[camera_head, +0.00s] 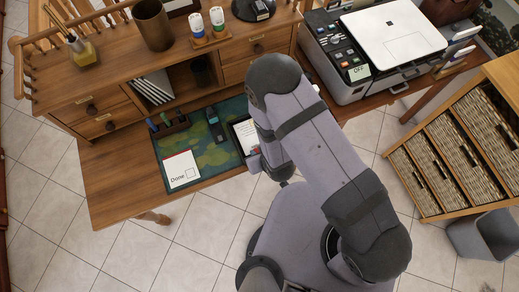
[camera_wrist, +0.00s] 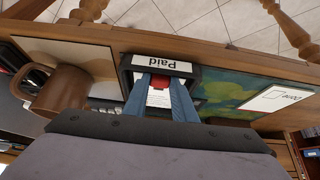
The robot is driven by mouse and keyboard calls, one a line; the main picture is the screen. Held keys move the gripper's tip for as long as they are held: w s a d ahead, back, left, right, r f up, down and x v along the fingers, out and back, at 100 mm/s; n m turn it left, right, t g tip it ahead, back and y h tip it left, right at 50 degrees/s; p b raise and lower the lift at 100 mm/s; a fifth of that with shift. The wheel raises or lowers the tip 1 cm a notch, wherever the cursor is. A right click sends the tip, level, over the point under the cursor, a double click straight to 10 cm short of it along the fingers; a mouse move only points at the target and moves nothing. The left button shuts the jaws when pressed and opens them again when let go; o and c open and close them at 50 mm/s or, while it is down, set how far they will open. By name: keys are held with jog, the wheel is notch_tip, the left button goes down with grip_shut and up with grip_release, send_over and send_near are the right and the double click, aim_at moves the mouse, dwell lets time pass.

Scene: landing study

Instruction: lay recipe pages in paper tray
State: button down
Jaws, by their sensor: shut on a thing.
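A dark paper tray (camera_head: 237,132) stands on the desk, partly hidden behind my arm in the head view. In the wrist view, the black tray (camera_wrist: 126,76) carries a white "Paid" label (camera_wrist: 168,64). My gripper (camera_wrist: 160,84) has blue fingers and is at the tray, shut on a white page with a red part (camera_wrist: 158,98). I take this for the recipe pages; only a small part shows between the fingers. Whether the pages touch the tray floor cannot be told. The fingertips are hidden by my arm in the head view.
A white "Done" card (camera_head: 181,170) lies on the green desk mat (camera_head: 200,152). A pen holder (camera_head: 170,124) and a dark handset-like object (camera_head: 214,125) are also there. A brown mug (camera_wrist: 62,92) stands beside the tray. A printer (camera_head: 345,60) is at right. The desk's left front is clear.

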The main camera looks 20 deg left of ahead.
dwell(0.4)
jog(key=c, duration=1.2)
grip_release()
jog(key=shift+o, duration=0.2)
notch_tip(320, 180, up, 7)
jog(key=p, duration=0.5)
